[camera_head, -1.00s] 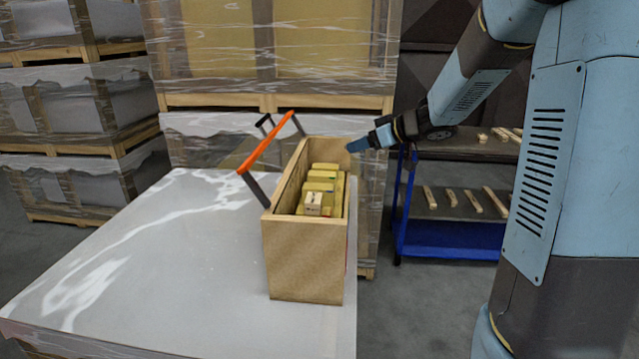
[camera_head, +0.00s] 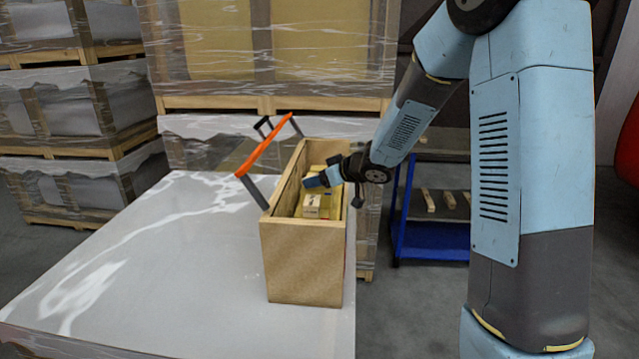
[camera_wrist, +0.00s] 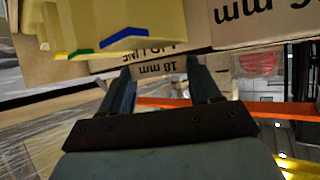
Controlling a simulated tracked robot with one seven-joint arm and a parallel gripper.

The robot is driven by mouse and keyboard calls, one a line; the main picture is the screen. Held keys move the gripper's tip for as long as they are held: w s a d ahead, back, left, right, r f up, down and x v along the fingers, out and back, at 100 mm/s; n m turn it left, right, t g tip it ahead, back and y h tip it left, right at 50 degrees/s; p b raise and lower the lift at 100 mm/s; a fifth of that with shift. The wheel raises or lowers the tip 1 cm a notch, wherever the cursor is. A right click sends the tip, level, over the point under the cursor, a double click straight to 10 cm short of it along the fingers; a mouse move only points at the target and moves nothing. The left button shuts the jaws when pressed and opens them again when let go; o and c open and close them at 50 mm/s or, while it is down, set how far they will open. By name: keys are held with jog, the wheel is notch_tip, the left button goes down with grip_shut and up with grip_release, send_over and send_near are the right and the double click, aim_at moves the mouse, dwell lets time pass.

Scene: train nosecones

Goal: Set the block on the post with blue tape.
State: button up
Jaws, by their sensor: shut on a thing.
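The open wooden box (camera_head: 302,265) stands on the pale table, with yellow posts (camera_head: 337,190) inside. In the wrist view, one yellow post bears blue tape (camera_wrist: 124,38) and another bears green tape (camera_wrist: 81,52). My gripper (camera_head: 322,181) is over the box and angled down into it. It is shut on a pale wooden block (camera_wrist: 160,68) with printed "18 mm" lettering, which shows between the fingers in the wrist view, close to the blue-taped post. The block (camera_head: 312,206) also shows near the box's front in the head view. Whether it touches a post cannot be told.
An orange-handled frame (camera_head: 265,147) rises at the box's left and also shows in the wrist view (camera_wrist: 280,108). A blue cart (camera_head: 425,240) with wooden pieces stands behind, right of the box. The table (camera_head: 150,260) is clear on its left. Wrapped pallets stand behind.

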jog(key=shift+f, duration=0.6)
jog(key=shift+f, duration=0.35)
jog(key=o, duration=1.1)
jog(key=shift+f, duration=0.1)
jog(key=shift+r, duration=0.2)
